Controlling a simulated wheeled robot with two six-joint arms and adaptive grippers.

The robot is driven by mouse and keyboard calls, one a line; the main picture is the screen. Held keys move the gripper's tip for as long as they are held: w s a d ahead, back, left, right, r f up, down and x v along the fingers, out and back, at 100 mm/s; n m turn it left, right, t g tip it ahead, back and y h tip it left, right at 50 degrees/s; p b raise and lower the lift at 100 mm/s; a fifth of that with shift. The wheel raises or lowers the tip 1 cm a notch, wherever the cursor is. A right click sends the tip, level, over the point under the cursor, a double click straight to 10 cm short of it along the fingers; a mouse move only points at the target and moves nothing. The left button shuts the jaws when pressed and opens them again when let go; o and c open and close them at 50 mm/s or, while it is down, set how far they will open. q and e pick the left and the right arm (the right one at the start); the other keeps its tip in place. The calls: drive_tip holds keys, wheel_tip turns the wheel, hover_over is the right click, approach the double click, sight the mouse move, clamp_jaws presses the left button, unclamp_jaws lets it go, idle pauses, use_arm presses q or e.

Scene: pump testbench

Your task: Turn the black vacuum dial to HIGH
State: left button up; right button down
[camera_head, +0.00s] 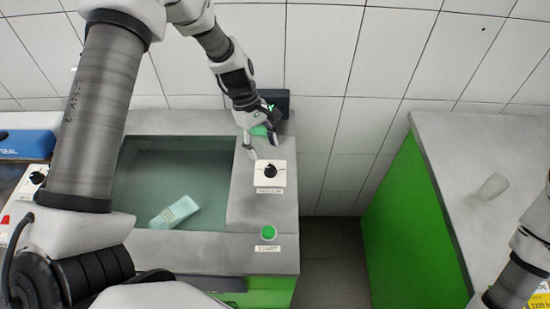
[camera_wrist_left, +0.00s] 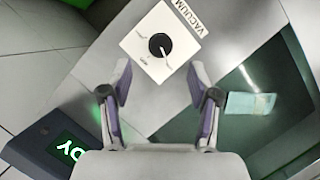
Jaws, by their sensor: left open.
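The black vacuum dial (camera_head: 270,171) sits on a white square box labelled VACUUM (camera_head: 279,180), on the grey bench top right of the sunken basin. In the left wrist view the dial (camera_wrist_left: 159,45) is ahead of the fingertips, with a light pointer mark; the small scale labels are too blurred to read. My left gripper (camera_head: 263,147) is open and empty, just behind the dial box in the head view. In the left wrist view the fingers (camera_wrist_left: 160,72) stand wide apart, apparently clear of the dial. My right gripper is out of view; only part of my right arm shows.
A green START button (camera_head: 268,232) lies in front of the dial. A dark display (camera_head: 275,103) with green text stands behind it. A pale pack (camera_head: 174,212) lies in the basin.

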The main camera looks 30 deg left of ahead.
sight(270, 168)
use_arm(q)
drive_tip(key=f, duration=0.1)
drive_tip(key=s+f, duration=0.1)
drive_tip(key=f, duration=0.1)
drive_tip(key=shift+s+d, duration=0.15)
drive_tip(key=shift+d, duration=0.25)
drive_tip(key=f, duration=0.1)
drive_tip(key=d+f, duration=0.1)
drive_tip(key=f, duration=0.1)
drive_tip(key=shift+w+d+f+p, duration=0.2)
drive_tip(key=shift+w+d+p, duration=0.2)
drive_tip(key=shift+s+a, duration=0.15)
drive_tip(key=shift+s, duration=0.2)
drive_tip(key=shift+c, duration=0.7)
drive_tip(key=c, duration=1)
